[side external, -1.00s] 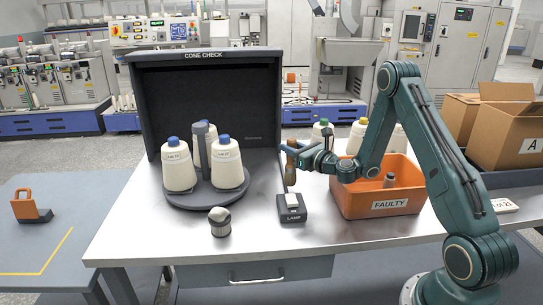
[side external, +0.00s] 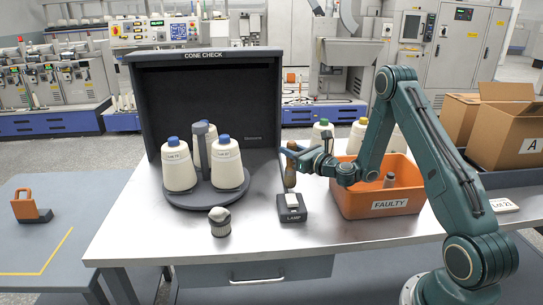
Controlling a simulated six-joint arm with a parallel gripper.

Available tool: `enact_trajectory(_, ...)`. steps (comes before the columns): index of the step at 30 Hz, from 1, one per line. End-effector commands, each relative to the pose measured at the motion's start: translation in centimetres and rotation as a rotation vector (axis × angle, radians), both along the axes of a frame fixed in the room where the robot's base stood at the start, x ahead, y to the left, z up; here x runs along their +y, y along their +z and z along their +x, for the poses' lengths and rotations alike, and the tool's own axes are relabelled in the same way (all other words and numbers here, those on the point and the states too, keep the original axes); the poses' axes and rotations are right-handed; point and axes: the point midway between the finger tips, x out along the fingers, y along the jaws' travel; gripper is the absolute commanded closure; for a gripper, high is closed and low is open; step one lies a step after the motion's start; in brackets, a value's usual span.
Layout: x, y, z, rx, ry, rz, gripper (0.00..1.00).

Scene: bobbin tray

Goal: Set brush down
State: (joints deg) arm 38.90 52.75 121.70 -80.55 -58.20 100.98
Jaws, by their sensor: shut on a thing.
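My gripper (side external: 294,158) is shut on the brush (side external: 290,173), which is brown and hangs roughly upright. It is above the table, behind the lamp switch. The brush is small in this view and partly covered by the jaws. I cannot tell whether its lower end touches the table (side external: 262,235).
The lamp switch box (side external: 291,212) stands just in front. An orange FAULTY bin (side external: 365,207) stands right.

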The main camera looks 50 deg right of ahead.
Motion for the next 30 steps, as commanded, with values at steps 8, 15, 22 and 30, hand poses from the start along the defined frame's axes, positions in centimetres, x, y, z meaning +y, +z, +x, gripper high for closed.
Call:
enact_trajectory(8,-0.02,-0.41,0.02,0.0,0.0,0.0,1.0)
enact_trajectory(15,-0.02,-0.76,0.03,0.001,0.0,0.0,1.0)
enact_trajectory(22,-0.02,-0.71,0.02,0.001,0.0,-0.001,0.47)
enact_trajectory(30,0.0,-0.64,0.03,0.001,0.0,-0.001,0.47)
